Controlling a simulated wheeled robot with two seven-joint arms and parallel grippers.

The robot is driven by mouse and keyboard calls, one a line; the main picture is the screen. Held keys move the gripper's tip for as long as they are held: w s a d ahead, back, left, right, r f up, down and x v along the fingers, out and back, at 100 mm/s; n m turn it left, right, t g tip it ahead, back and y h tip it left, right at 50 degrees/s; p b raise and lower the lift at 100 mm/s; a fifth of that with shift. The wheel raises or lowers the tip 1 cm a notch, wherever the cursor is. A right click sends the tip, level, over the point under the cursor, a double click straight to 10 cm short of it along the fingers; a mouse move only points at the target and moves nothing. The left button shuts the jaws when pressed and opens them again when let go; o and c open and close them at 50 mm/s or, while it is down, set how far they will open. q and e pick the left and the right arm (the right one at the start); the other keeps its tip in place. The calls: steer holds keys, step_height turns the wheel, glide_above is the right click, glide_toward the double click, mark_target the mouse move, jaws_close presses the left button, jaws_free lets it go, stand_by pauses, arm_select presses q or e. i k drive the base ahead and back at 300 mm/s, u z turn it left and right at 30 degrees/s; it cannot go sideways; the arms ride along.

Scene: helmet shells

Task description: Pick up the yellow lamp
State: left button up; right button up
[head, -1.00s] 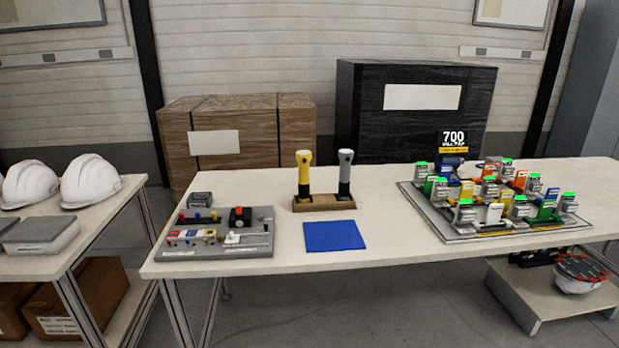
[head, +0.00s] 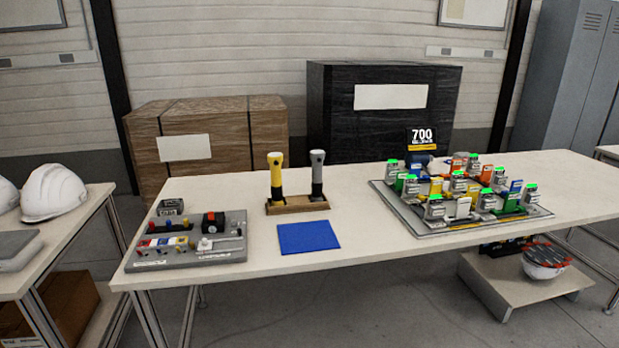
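The yellow lamp (head: 276,174) is a flashlight with a yellow head and a black lower body. It stands upright in a brown wooden holder (head: 297,206) on the white table (head: 350,258). A grey lamp (head: 317,174) of the same shape stands upright just to its right in the same holder. Neither of my grippers shows in the head view.
A blue mat (head: 308,237) lies in front of the holder. A grey panel with switches (head: 190,243) is at left. A tray (head: 440,230) crowded with padlock-like items is at right. White helmets (head: 53,192) sit on a left side table. Large crates stand behind.

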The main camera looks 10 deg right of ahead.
mark_target(277, 188)
steer(key=u, duration=0.25)
steer(key=i, duration=1.35)
steer(key=u, duration=0.2)
